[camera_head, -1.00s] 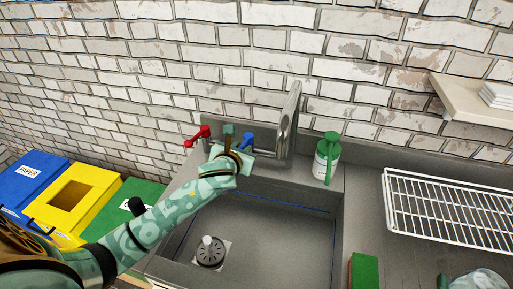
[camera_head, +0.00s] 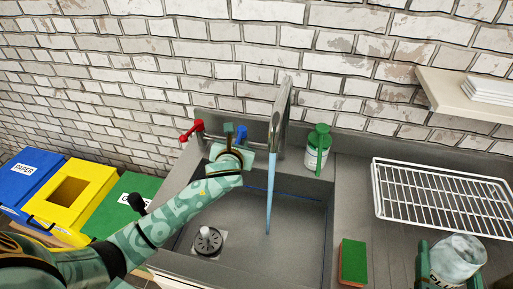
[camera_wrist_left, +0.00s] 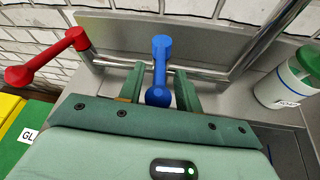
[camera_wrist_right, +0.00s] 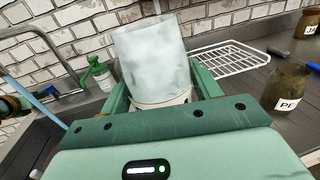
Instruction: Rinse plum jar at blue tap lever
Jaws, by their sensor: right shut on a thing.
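The blue tap lever (camera_wrist_left: 160,70) stands upright between the fingers of my left gripper (camera_wrist_left: 160,88), which is open around it with gaps showing. In the head view the left gripper (camera_head: 236,138) is at the tap, covering part of the blue lever (camera_head: 241,133). A stream of water (camera_head: 270,190) runs from the metal spout (camera_head: 279,115) into the sink (camera_head: 300,225). My right gripper (camera_wrist_right: 160,95) is shut on a pale, cloudy jar (camera_wrist_right: 155,60). The jar (camera_head: 458,258) is at the lower right over the counter; its label is partly covered and I cannot read it fully.
A red lever (camera_head: 192,130) is left of the blue one. A green-topped bottle (camera_head: 317,150) stands behind the sink. A sponge (camera_head: 353,262) lies right of it. A white wire rack (camera_head: 440,195) is on the counter. A brown labelled jar (camera_wrist_right: 287,90) stands right of the right gripper.

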